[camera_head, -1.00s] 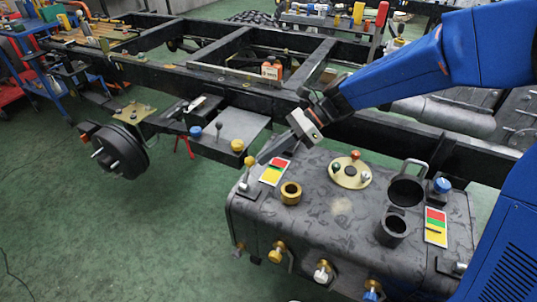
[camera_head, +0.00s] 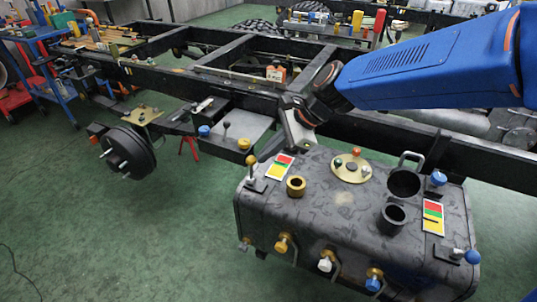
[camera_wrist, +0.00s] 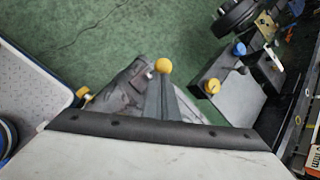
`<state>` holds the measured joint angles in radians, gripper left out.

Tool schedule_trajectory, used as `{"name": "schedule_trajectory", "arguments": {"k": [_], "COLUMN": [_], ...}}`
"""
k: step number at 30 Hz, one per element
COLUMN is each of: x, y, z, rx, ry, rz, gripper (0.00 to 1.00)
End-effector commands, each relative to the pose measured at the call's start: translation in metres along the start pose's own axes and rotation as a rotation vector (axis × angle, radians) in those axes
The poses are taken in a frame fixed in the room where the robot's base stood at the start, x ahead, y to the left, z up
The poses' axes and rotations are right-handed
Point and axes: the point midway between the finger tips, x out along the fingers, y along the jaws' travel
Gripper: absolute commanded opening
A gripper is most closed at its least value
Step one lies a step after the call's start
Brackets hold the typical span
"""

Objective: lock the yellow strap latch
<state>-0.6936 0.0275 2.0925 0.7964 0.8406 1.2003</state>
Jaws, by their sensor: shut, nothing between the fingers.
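A yellow-knobbed latch (camera_head: 283,243) sits on the front face of the dark grey tank (camera_head: 330,215), with a metal loop beside it. Its yellow knob also shows at the left in the wrist view (camera_wrist: 84,92). My gripper (camera_head: 268,154) is shut and empty above the tank's far left corner. Its grey fingers point down towards a lever with a yellow ball (camera_head: 252,161) on the tank top. In the wrist view that yellow ball (camera_wrist: 164,66) appears just past the fingertips (camera_wrist: 160,82); I cannot tell whether they touch. The front latch is well apart from the fingers.
White (camera_head: 325,264) and blue (camera_head: 374,281) knobs stand along the same tank face. A brass ring (camera_head: 296,186), black pipe necks (camera_head: 393,218) and a round brass plate (camera_head: 351,168) rise from the tank top. The chassis rail (camera_head: 440,150) runs behind. Green floor in front is clear.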

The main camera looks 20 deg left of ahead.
Motion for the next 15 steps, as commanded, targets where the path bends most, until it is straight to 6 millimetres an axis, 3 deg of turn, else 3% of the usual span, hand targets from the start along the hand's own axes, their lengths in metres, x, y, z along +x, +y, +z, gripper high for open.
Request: {"name": "schedule_trajectory", "arguments": {"k": [10,15], "x": [0.004,0.005], "y": [0.024,0.025], "z": [0.021,0.02], "rx": [-0.165,-0.176], "ry": [0.157,0.176], "rz": [-0.156,-0.175], "gripper": [0.0,0.0]}}
